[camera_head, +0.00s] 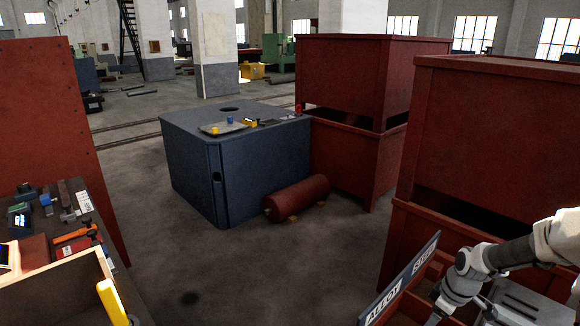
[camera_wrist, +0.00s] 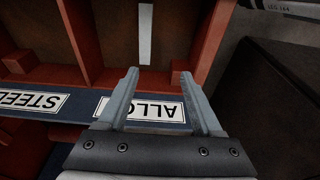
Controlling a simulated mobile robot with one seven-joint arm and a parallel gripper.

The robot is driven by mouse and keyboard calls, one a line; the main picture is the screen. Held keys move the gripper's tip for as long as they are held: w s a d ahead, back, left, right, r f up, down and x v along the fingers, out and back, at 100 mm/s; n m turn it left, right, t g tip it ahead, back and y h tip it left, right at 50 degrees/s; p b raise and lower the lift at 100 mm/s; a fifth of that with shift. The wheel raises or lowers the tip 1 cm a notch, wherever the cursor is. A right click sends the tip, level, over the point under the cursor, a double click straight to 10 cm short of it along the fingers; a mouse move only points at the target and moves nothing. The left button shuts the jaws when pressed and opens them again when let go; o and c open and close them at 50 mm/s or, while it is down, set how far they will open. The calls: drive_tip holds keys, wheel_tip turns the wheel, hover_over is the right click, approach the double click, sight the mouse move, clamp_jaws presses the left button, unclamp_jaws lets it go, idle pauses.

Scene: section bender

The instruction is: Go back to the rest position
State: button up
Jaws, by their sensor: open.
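My gripper (camera_wrist: 165,98) is open in the wrist view, with its two fingers apart and nothing between them. It is over the front of a red divided bin (camera_wrist: 82,75) with a dark label strip (camera_wrist: 82,108) reading STEEL and ALLOY. A light grey bar (camera_wrist: 146,35) lies in the compartment beyond the fingertips. In the head view my arm comes in at the lower right, and the label strip (camera_head: 402,282) of the bin shows beside it. The fingers cannot be made out there.
Large red cabinets (camera_head: 480,140) stand at the right, close to my arm. A blue cabinet (camera_head: 240,165) with small items on top stands mid-floor, with a red cylinder (camera_head: 298,198) before it. A cluttered bench (camera_head: 75,190) is at the left. The floor (camera_head: 240,265) between is clear.

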drive_tip(key=s+a+r+m+h, duration=0.25)
drive_tip(key=a+r, duration=0.45)
drive_tip(key=r, duration=0.4)
drive_tip(key=s+a+r+m+h, duration=0.1)
drive_tip(key=s+a+r, duration=0.3)
drive_tip(key=a+r, duration=0.45)
drive_tip(key=s+a+r+m+t+y, duration=0.2)
drive_tip(key=s+a+r+m+t, duration=0.4)
drive_tip(key=s+r, duration=0.6)
wheel_tip(320, 180, up, 17)
drive_tip(key=s+n+g+p, duration=0.1)
drive_tip(key=p, duration=1.8)
drive_tip(key=shift+s+a+r+g, duration=0.2)
drive_tip(key=shift+s+a+g, duration=0.05)
drive_tip(key=shift+g, duration=0.15)
